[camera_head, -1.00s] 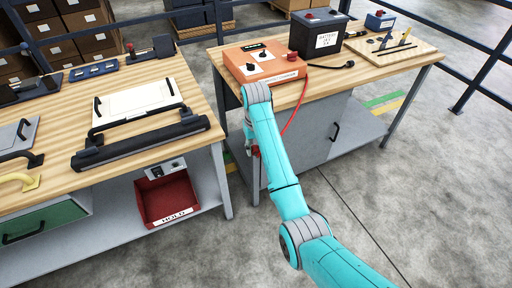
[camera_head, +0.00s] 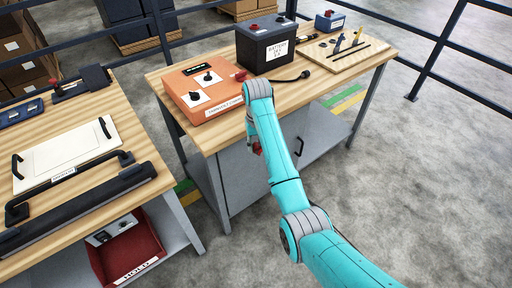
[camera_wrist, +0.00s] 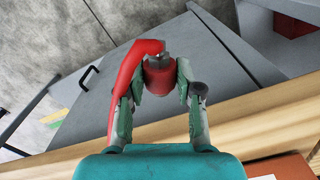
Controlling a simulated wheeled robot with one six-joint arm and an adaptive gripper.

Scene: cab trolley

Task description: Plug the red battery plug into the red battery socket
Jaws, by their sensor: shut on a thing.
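My gripper (camera_wrist: 157,72) is shut on the red battery plug (camera_wrist: 158,84) in the wrist view, with the plug between its two fingers. A red cable (camera_wrist: 98,88) curves from the plug past the left finger. In the head view my gripper (camera_head: 254,146) is mostly hidden behind my arm, in front of the right bench and below its top. A black battery (camera_head: 265,48) with a white label stands on that bench. A red part (camera_head: 255,27) shows on its top; I cannot tell whether this is the socket. Plug and battery are well apart.
An orange charger box (camera_head: 206,90) with two knobs sits left of the battery. A black cable plug (camera_head: 304,75), a wooden tool board (camera_head: 370,48) and a small blue box (camera_head: 330,21) are right of it. Another bench (camera_head: 100,112) stands left; open floor (camera_head: 430,190) lies right.

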